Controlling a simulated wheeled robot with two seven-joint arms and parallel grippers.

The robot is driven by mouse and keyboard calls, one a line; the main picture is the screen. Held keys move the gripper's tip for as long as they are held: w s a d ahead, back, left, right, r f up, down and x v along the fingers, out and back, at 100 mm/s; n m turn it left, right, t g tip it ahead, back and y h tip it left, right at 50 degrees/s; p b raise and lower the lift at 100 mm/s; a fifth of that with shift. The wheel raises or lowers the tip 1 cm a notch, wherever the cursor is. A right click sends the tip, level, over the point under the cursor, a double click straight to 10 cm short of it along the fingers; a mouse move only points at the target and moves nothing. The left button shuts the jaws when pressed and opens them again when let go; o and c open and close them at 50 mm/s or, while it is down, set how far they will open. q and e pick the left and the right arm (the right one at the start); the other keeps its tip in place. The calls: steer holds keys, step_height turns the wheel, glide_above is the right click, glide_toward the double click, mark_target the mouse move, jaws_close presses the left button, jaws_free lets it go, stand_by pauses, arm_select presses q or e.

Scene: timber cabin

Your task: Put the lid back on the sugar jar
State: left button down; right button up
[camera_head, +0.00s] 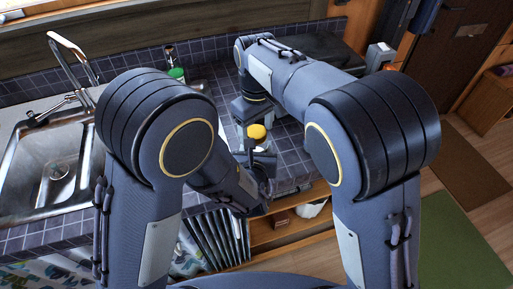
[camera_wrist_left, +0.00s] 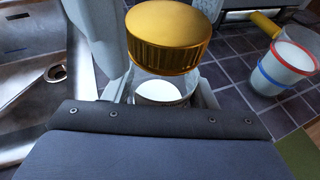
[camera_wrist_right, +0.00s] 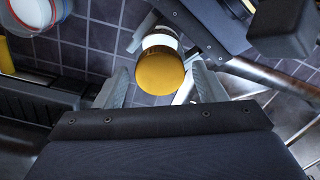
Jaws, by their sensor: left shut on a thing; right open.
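The gold-yellow ribbed lid (camera_head: 256,131) sits at the top of the sugar jar, upright and level. In the left wrist view the lid (camera_wrist_left: 168,35) is above the jar (camera_wrist_left: 160,93), whose pale body shows just below it. I cannot tell whether the lid is fully seated. My left gripper (camera_wrist_left: 163,97) is shut on the jar, low between its fingers. My right gripper (camera_wrist_right: 160,88) is open, with its fingers on either side of the lid (camera_wrist_right: 160,72). In the head view my right gripper (camera_head: 256,124) hangs down over the lid. Part of the jar is hidden by the grippers.
A white container with red and blue bands (camera_wrist_left: 288,66) stands on the dark tiled counter (camera_wrist_left: 232,72) close by. A sink (camera_head: 50,165) with a tap is at the left. A green bottle (camera_head: 176,74) stands at the back. Open shelves (camera_head: 290,228) are below the counter.

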steer(key=c, duration=1)
steer(key=o, duration=1.2)
steer(key=shift+c, duration=0.2)
step_height(320, 180, up, 12)
arm_select(q)
steer(key=c, duration=0.5)
jaws_free()
